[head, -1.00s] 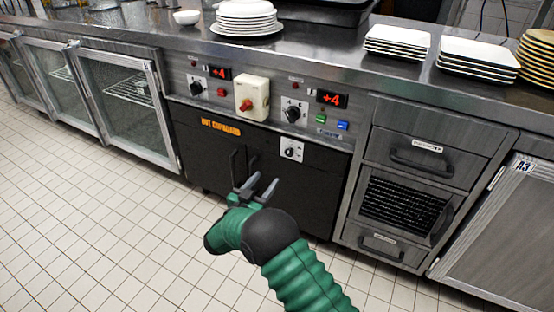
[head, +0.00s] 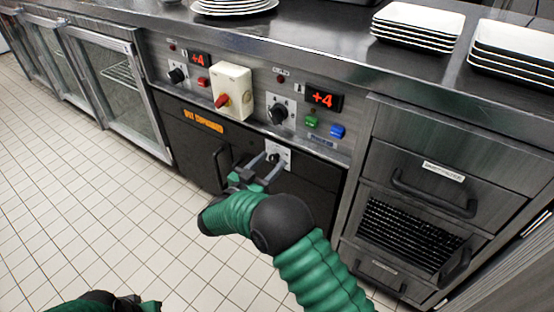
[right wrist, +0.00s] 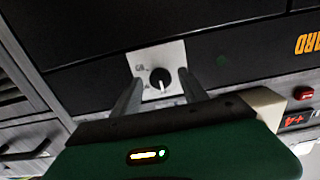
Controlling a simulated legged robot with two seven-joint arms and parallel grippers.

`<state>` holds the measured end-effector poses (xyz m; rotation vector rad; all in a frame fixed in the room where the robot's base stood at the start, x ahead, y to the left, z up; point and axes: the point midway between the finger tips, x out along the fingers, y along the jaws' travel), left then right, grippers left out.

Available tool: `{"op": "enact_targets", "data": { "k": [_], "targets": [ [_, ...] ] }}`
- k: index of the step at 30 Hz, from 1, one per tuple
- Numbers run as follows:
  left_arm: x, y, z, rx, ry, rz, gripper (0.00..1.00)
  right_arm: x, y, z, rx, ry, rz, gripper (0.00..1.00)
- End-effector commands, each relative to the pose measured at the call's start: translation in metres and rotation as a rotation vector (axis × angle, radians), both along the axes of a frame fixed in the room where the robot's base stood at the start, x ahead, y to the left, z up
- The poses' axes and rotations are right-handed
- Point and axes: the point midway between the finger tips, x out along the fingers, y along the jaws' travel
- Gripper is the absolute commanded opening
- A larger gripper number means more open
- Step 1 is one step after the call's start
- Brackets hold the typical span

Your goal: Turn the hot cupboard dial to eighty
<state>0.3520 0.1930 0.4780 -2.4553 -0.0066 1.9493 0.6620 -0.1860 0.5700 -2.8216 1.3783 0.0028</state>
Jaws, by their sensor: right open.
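The hot cupboard dial (head: 273,156) is a small black knob on a white plate (head: 284,150), set in the black front below the control panel. In the right wrist view the knob (right wrist: 161,80) shows a white pointer line aimed down in the picture. My right gripper (head: 270,162) is open in front of the dial. In the right wrist view its two fingers (right wrist: 160,86) flank the knob; whether they reach it in depth I cannot tell. A green part of my left arm (head: 105,303) shows at the bottom left edge; its jaws are not clear.
Above are two other black knobs (head: 278,113) (head: 177,75), a beige box with a red switch (head: 231,92), +4 displays (head: 322,99), and green (head: 311,121) and blue (head: 337,131) buttons. Drawers with handles (head: 433,196) stand right. Plates (head: 415,30) sit on the counter.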

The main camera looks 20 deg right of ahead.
Motion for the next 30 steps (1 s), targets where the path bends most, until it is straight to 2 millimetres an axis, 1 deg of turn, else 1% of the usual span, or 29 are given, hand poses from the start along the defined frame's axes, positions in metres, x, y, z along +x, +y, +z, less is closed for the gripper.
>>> {"op": "enact_targets", "data": {
  "k": [5,15,17,25,30],
  "targets": [
    [-0.0002,0.0004,0.0003,0.0,0.0,0.001,0.0,0.0004,-0.0018,-0.0008,0.004,0.0,0.001,0.51],
    [-0.0001,0.0002,0.0003,0.0,0.0,0.001,0.0,0.0007,-0.0038,-0.0013,0.006,0.001,0.0,0.06],
    [-0.0001,0.0002,0.0003,0.0,0.0,0.0,0.0,0.0007,-0.0039,-0.0013,0.004,0.001,-0.001,0.0],
    [0.0,0.0002,0.0014,0.0,0.0,0.001,0.0,0.0005,-0.0035,-0.0009,0.012,-0.009,0.0,0.0],
    [0.0,0.0002,0.0053,0.0,0.0,0.001,0.0,0.0004,-0.0033,-0.0002,0.043,-0.047,0.0,0.0]
  ]
}}
